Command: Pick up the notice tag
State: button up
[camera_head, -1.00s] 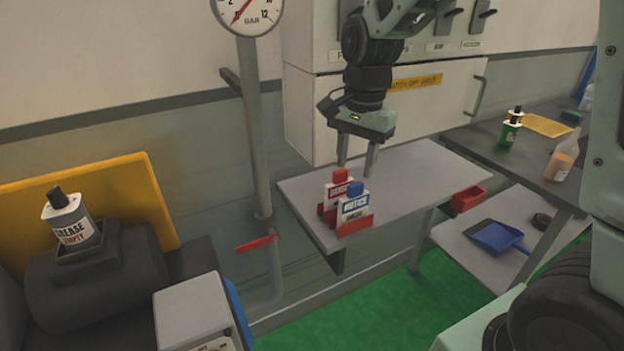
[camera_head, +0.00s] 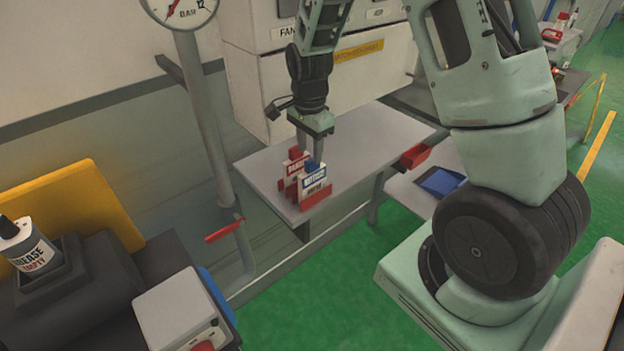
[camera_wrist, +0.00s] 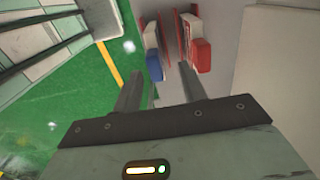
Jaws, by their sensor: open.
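The notice tag (camera_head: 314,183), white with a blue top, stands upright in a red holder near the front corner of the grey shelf. In the wrist view its blue top (camera_wrist: 154,66) shows between the two finger lines. The danger tag (camera_head: 296,166), white and red, stands just behind and left of it; its red top (camera_wrist: 199,52) lies right of the right finger in the wrist view. My gripper (camera_head: 311,150) points down right above the tags, open with nothing between its fingers. Whether a finger touches a tag I cannot tell.
The grey shelf (camera_head: 375,137) is mostly bare behind the tags. A white cabinet (camera_head: 345,85) stands behind. A gauge pipe (camera_head: 205,105) and a red lever (camera_head: 224,231) are on the left.

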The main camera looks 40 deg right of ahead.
aim_at(312, 166)
jog(key=shift+s+d+f+p, duration=0.15)
jog(key=shift+f+p, duration=0.45)
jog(key=shift+f, duration=0.8)
jog(key=shift+s+a+f+p, duration=0.15)
jog(key=shift+f+p, duration=0.45)
jog(key=shift+f, duration=0.8)
jog(key=shift+d, duration=0.1)
jog(key=shift+c, duration=0.3)
grip_shut()
